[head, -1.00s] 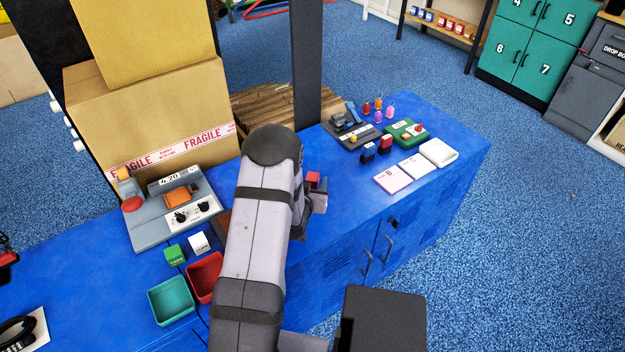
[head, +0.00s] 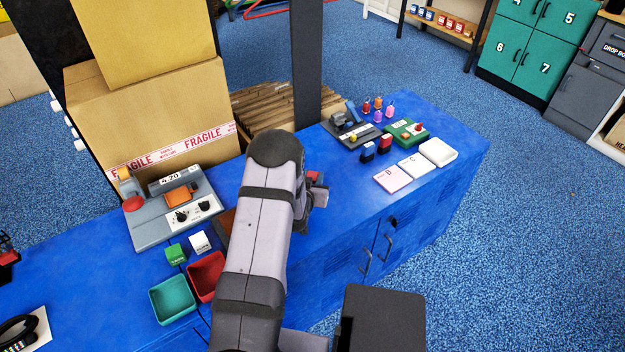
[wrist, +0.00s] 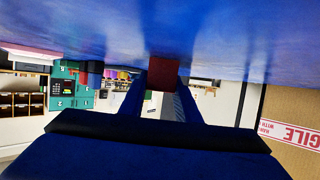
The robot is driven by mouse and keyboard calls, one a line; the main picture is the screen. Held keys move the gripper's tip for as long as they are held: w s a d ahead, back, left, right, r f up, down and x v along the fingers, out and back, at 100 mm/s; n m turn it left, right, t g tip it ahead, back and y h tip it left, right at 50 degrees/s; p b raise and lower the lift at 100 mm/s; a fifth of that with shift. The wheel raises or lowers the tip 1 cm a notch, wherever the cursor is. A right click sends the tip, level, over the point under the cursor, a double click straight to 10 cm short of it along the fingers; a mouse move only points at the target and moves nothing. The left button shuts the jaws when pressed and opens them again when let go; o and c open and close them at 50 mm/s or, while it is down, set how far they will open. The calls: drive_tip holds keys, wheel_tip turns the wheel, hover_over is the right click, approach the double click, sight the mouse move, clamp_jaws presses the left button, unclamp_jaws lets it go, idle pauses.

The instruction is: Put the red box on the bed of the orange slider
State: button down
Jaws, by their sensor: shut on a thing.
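My gripper (head: 319,194) is shut on the red box (head: 315,177), which shows only partly beyond my arm. In the wrist view, the red box (wrist: 162,75) sits between the two fingertips, close to the blue surface. I cannot tell whether it touches that surface. An orange-brown flat piece (head: 226,222) lies on the blue bench left of my arm. My arm hides most of it, and I cannot tell whether it is the orange slider's bed.
A grey machine (head: 147,225) with an orange plate stands at left, with green and white cubes, a teal tray (head: 172,300) and a red tray (head: 206,276) nearby. Stamps, pads and small devices stand right of my gripper. A large carton (head: 150,120) stands behind.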

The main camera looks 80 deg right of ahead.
sight(312, 175)
drive_tip(key=shift+r, duration=0.1)
drive_tip(key=shift+r+b, duration=0.5)
drive_tip(key=shift+r, duration=4.45)
drive_tip(key=w+a+r+n+t+y, duration=0.2)
drive_tip(key=w+a+n+t, duration=0.2)
drive_tip(key=w+n+t, duration=0.55)
drive_tip(key=w+a+f+n+t+y+p, duration=0.1)
drive_tip(key=w+a+n+t+y, duration=0.2)
drive_tip(key=w+a, duration=0.5)
drive_tip(key=w+a+f+n+t+y, duration=0.1)
drive_tip(key=w+a+f+n+y, duration=0.15)
drive_tip(key=w+a+y, duration=0.4)
drive_tip(key=w+a+n+g+y+p, duration=0.2)
drive_tip(key=w+a+n+y, duration=0.1)
drive_tip(key=a, duration=1.1)
drive_tip(key=w+a+r+n+g+y+p, duration=0.1)
drive_tip(key=a+n+y, duration=0.4)
drive_tip(key=a, duration=0.9)
drive_tip(key=w+a+r+n+g+y+p, duration=0.1)
drive_tip(key=w+a+n+y+p, duration=0.3)
drive_tip(key=a, duration=1)
drive_tip(key=shift+w+r+n+g+y, duration=0.25)
drive_tip(key=shift+w+n+g+y, duration=0.1)
drive_tip(key=shift+n+g, duration=0.55)
